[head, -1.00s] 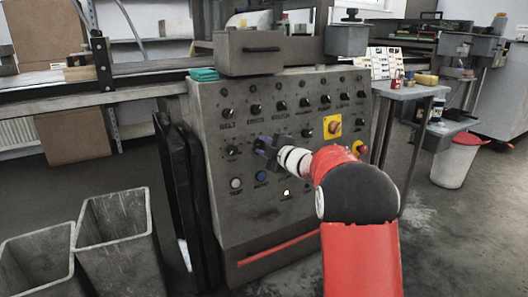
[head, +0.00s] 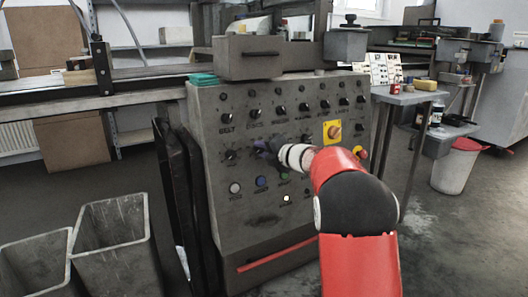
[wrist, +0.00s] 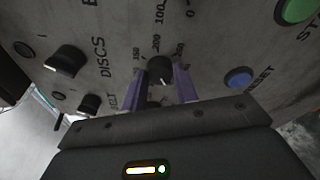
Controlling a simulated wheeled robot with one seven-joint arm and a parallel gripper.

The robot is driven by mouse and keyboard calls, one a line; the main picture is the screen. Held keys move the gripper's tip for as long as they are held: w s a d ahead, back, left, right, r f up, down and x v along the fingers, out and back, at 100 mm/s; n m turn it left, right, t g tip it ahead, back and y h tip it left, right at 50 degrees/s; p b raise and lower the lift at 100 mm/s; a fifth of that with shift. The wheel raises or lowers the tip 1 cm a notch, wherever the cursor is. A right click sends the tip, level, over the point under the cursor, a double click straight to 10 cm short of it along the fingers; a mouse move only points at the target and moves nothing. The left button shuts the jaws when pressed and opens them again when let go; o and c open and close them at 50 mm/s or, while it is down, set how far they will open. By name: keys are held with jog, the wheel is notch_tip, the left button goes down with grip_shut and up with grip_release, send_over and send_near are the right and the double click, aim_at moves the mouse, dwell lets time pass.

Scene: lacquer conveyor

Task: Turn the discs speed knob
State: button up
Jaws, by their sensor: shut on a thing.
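The discs speed knob (wrist: 160,70) is a round black dial knob in the wrist view, beside the DISCS label, with a scale of numbers around it. My gripper (wrist: 168,88) has its two purple fingers on either side of this knob and is shut on it. In the head view my gripper (head: 268,150) is against the left part of the grey control panel (head: 215,185). There the gripper hides the knob. The knob's exact pointer setting is hard to read.
Other black knobs stand close by, one by the DISCS label (wrist: 66,59) and one by BELT (wrist: 90,105). A blue button (wrist: 238,78) and a green button (wrist: 296,10) are to the right. Grey bins (head: 112,235) stand at left.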

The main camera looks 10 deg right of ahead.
dwell(0.5)
jog(key=o, duration=1)
jog(key=shift+c, duration=0.2)
jog(key=v, duration=0.7)
jog(key=shift+s+d, duration=0.15)
jog(key=shift+s, duration=0.15)
jog(key=shift+r, duration=0.1)
